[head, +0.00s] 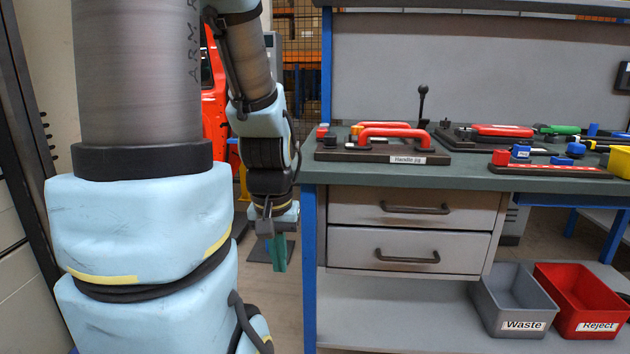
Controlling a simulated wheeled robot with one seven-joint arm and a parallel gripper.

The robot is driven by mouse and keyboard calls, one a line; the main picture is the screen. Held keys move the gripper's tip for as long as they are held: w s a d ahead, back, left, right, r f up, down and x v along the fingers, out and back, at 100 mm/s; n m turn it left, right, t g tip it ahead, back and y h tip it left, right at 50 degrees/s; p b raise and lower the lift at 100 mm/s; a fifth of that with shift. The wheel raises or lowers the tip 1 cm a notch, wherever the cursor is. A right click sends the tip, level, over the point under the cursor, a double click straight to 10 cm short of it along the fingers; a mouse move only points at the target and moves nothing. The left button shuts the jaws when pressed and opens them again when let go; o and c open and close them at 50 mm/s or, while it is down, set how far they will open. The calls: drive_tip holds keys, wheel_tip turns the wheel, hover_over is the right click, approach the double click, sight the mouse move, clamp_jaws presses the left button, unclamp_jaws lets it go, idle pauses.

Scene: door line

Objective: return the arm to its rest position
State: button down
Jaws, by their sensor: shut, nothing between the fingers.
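My arm fills the left of the head view, in light blue and grey links. Its far part hangs down to the left of the workbench (309,262). My gripper (266,232) is at its lower end, pointing down, beside the blue bench leg and below the bench top. It is small in the picture; its fingers look closed with nothing held. A green piece (279,252) shows just below and behind the fingers; I cannot tell what it belongs to.
The bench top carries a handle jig (383,156) with red handles, and several coloured parts to its right. Two drawers (410,250) sit below. A grey Waste bin (513,302) and a red Reject bin (585,300) stand on the lower shelf. A mesh fence (298,60) stands behind.

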wheel_tip(320, 180, up, 18)
drive_tip(key=p, duration=1.6)
drive_tip(key=shift+r, duration=0.25)
